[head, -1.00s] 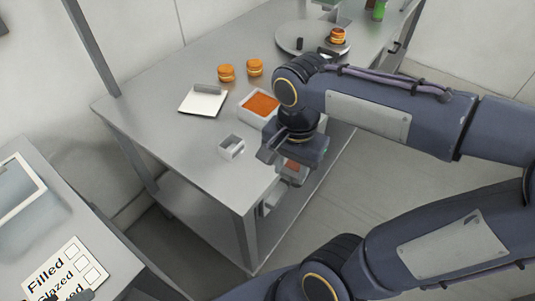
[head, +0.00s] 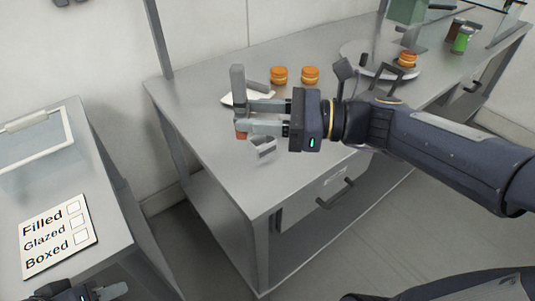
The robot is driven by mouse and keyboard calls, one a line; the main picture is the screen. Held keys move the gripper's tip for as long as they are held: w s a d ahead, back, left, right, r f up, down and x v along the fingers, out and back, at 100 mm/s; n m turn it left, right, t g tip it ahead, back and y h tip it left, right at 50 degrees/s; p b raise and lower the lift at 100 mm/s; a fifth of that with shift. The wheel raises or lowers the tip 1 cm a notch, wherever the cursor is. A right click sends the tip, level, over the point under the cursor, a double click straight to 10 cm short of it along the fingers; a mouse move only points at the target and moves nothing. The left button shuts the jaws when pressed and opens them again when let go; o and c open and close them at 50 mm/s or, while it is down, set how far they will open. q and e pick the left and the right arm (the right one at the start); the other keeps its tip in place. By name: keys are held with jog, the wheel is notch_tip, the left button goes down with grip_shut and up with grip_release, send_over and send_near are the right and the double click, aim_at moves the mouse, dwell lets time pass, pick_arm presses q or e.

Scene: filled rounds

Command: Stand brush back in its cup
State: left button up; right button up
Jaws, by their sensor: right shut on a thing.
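The brush (head: 238,84) has a thick grey handle and a reddish lower end. My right gripper (head: 244,115) reaches in from the right, pointing left, and is shut on it. The brush is about upright, handle up, above the table. A small pale cup (head: 263,148) shows just below the gripper fingers, partly hidden by them; the brush is to its left in the picture and apart from it. My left gripper (head: 100,293) is at the bottom left edge, mostly cut off; its jaw opening is unclear.
The steel table (head: 205,120) bears a white pad (head: 232,100) and two orange filled rounds (head: 279,75) (head: 310,75) behind the gripper. A round plate (head: 352,58) with another round stands further right. A checklist card (head: 57,238) lies on the left table.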

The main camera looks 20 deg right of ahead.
jog(key=w+d+f, duration=0.2)
jog(key=w+f, duration=0.1)
jog(key=w, duration=0.1)
jog(key=w+d+f, duration=0.2)
jog(key=w, duration=0.2)
jog(key=w+d+f, duration=0.2)
jog(key=w+f, duration=0.1)
jog(key=w, duration=0.1)
jog(key=shift+d+f, duration=0.25)
jog(key=shift+f, duration=0.1)
jog(key=f, duration=0.2)
jog(key=f+b, duration=0.1)
jog(key=f, duration=0.1)
jog(key=shift+w+d, duration=0.2)
jog(key=shift+w, duration=0.15)
jog(key=shift+f, duration=0.6)
jog(key=o, duration=1)
